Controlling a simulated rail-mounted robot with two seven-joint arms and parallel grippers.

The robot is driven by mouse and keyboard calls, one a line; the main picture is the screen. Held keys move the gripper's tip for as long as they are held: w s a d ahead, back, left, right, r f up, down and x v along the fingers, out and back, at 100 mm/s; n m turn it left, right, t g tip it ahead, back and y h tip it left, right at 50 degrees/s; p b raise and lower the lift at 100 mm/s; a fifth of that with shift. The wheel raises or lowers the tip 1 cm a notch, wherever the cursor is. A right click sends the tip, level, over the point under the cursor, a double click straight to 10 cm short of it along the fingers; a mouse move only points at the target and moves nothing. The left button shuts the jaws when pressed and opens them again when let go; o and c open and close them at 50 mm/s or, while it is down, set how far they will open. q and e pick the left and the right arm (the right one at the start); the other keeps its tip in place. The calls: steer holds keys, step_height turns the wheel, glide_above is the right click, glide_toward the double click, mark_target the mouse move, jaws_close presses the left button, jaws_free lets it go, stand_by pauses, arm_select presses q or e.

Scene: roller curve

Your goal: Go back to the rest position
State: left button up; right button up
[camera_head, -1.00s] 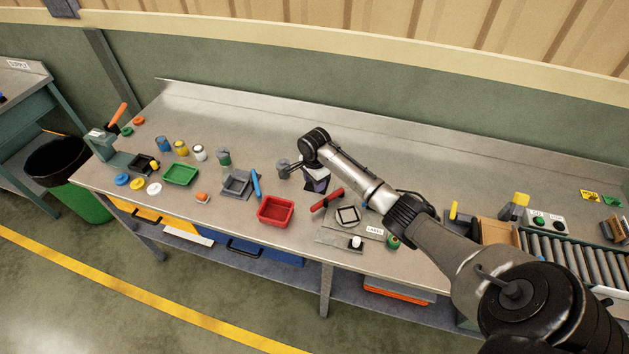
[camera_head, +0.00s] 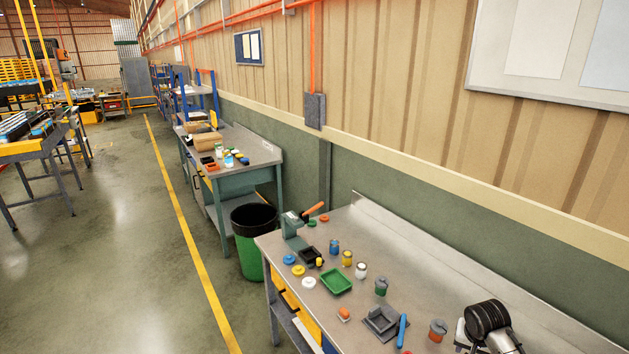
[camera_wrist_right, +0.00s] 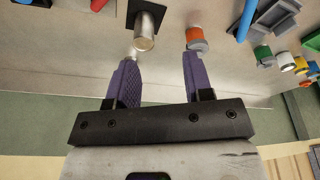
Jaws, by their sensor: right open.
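My right gripper (camera_wrist_right: 157,82) is open in the right wrist view, its two purple fingers apart with nothing held between them. A metal cylinder (camera_wrist_right: 145,32) and an orange-and-grey jar (camera_wrist_right: 196,38) stand on the steel bench beyond the fingertips. In the head view my right arm shows only at the bottom right corner, and its gripper is not clearly visible there. The orange-and-grey jar (camera_head: 437,331) stands just left of that arm. My left gripper is in neither view.
The steel bench (camera_head: 420,265) holds a green tray (camera_head: 336,281), a grey fixture (camera_head: 381,322), a blue bar (camera_head: 402,330) and several small jars and caps. A black-and-green bin (camera_head: 253,240) stands at its left end. Another bench (camera_head: 250,150) stands farther back.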

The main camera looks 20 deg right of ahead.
steer(key=w+a+r+n+t+h, duration=0.2)
steer(key=w+a+r+n+t, duration=0.15)
steer(key=a+r+n, duration=0.45)
steer(key=s+a+r+n+t+y+p, duration=0.1)
steer(key=s+a+r+n+t, duration=0.1)
steer(key=s+a+r, duration=0.3)
steer(key=s+a+r+n+t+p, duration=0.1)
steer(key=s+a+t+p, duration=0.1)
steer(key=a, duration=0.4)
steer(key=s+a+f+y+p, duration=0.1)
steer(key=s+a+p, duration=0.1)
steer(key=s+a, duration=0.3)
steer(key=s+a+f+y+p, duration=0.15)
steer(key=s+a, duration=0.25)
steer(key=s, duration=0.4)
steer(key=s+a+f+g+p, duration=0.1)
steer(key=s+f+g+p, duration=0.1)
steer(key=s, duration=0.6)
steer(key=s+a+f+g+p, duration=0.1)
steer(key=s+a+f+g, duration=0.1)
steer(key=s, duration=0.6)
step_height(320, 180, down, 3)
steer(key=shift+s+a+r+g+y+p, duration=0.15)
steer(key=shift+s+g+y+p, duration=0.25)
steer(key=shift+g, duration=0.45)
steer(key=shift+w, duration=0.1)
